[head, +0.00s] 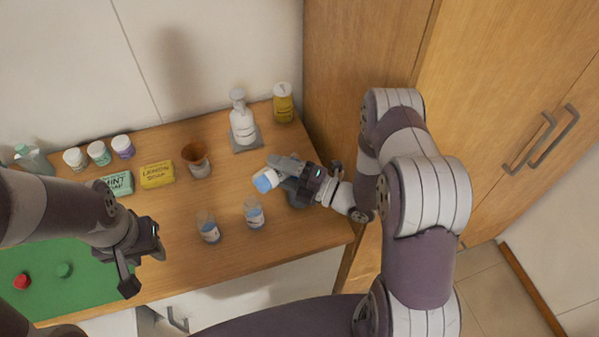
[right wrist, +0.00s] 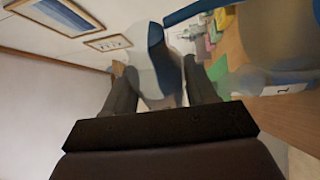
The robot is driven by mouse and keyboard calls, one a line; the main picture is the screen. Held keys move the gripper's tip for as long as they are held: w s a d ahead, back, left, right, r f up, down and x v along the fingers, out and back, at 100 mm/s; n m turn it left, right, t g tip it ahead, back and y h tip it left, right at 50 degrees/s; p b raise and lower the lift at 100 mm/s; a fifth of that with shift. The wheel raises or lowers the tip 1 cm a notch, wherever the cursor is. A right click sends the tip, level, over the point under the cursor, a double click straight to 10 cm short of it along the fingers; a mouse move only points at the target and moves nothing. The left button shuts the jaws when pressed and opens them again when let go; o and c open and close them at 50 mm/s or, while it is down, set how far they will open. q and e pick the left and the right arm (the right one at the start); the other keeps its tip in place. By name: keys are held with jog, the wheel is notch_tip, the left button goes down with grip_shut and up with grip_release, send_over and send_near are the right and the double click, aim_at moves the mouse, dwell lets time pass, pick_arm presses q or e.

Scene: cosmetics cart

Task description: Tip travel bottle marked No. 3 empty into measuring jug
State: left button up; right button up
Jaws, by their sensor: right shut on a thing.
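My right gripper (head: 283,174) is shut on a small clear travel bottle with blue in it (head: 266,180), held tilted above the cart top. In the right wrist view the bottle (right wrist: 162,60) sits between the fingers; its number cannot be read. Two similar bottles stand upright nearer the front edge, one at left (head: 208,228) and one at right (head: 254,213). A brownish open vessel (head: 196,160) stands left of the held bottle; I cannot tell whether it is the measuring jug. My left gripper (head: 141,266) is open and empty over the green mat's right edge.
A white pump bottle (head: 242,125) on a grey base and a yellow bottle (head: 283,103) stand behind. Yellow soap (head: 157,174), mint soap (head: 118,184) and several jars (head: 98,153) stand left. A green mat (head: 85,290) holds red and green pieces. A wooden cabinet (head: 500,90) is at right.

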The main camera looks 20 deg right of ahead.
jog(key=shift+f+m+b, duration=0.2)
jog(key=shift+m+b, duration=0.3)
dwell(0.5)
jog(key=shift+w+d+r+m+t+y, duration=0.15)
jog(key=shift+r+m+t, duration=0.1)
jog(key=shift+m, duration=0.2)
jog(key=shift+s+d+r+m+t+y, duration=0.15)
jog(key=shift+r+m+t, duration=0.1)
jog(key=shift+m, duration=0.2)
dwell(0.4)
jog(key=shift+w+d+f+m+t+b, duration=0.2)
jog(key=shift+f+m+t+b, duration=0.3)
jog(key=shift+m+b, duration=0.55)
jog(key=shift+r, duration=0.1)
